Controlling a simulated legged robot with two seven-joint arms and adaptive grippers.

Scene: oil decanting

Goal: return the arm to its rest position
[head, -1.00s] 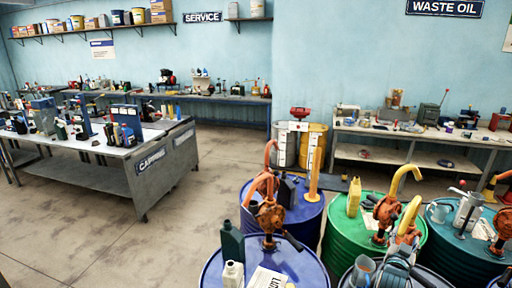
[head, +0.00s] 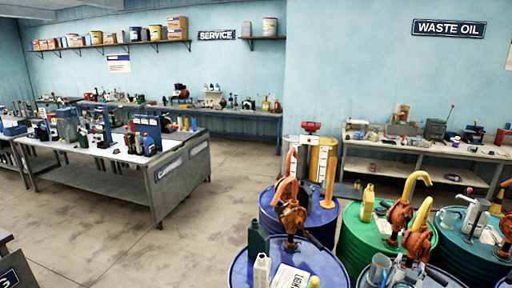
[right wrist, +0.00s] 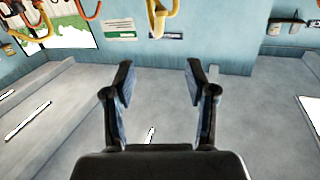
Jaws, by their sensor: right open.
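My right gripper (right wrist: 160,80) shows in the right wrist view, its two dark fingers spread apart with nothing between them. In the head view I cannot clearly pick this gripper out among the cluttered drum tops at the bottom right. My left gripper is not in view.
Blue drums (head: 243,271) and a green drum (head: 362,240) with orange pumps crowd the lower right. A grey workbench (head: 181,182) stands left, and another bench (head: 400,144) stands by the right wall. Floor (head: 228,192) between them is clear.

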